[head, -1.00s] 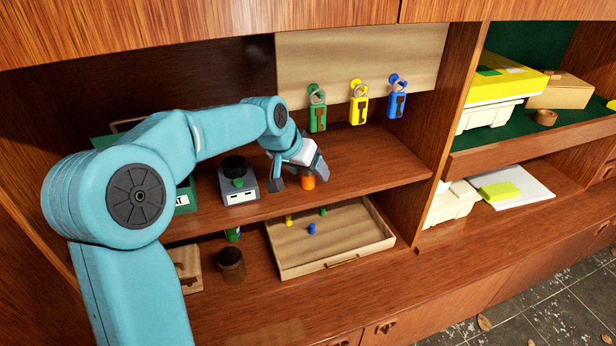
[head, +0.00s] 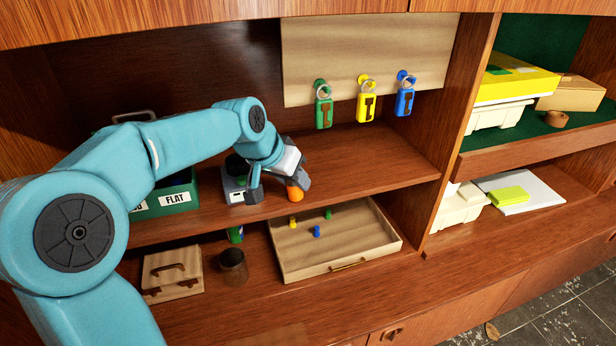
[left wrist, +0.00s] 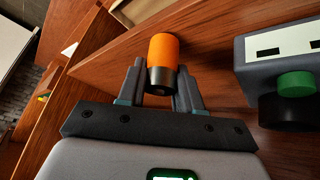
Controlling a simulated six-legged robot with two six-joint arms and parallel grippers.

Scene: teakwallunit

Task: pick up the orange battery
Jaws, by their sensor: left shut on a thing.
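The orange battery (head: 294,190) is between the fingers of my left gripper (head: 278,192), above the front of the middle shelf. In the left wrist view the battery (left wrist: 163,58) has an orange body and a dark end, and the fingers of my left gripper (left wrist: 161,92) are shut on it from both sides. Part of the battery is hidden by a finger in the head view. My right gripper is not in view.
A grey device (head: 235,183) with a black and green knob stands close left of my gripper; it also shows in the left wrist view (left wrist: 280,55). A green box (head: 172,203) labelled FLAT is farther left. An open wooden tray (head: 345,263) lies below. Coloured key tags (head: 366,107) hang behind.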

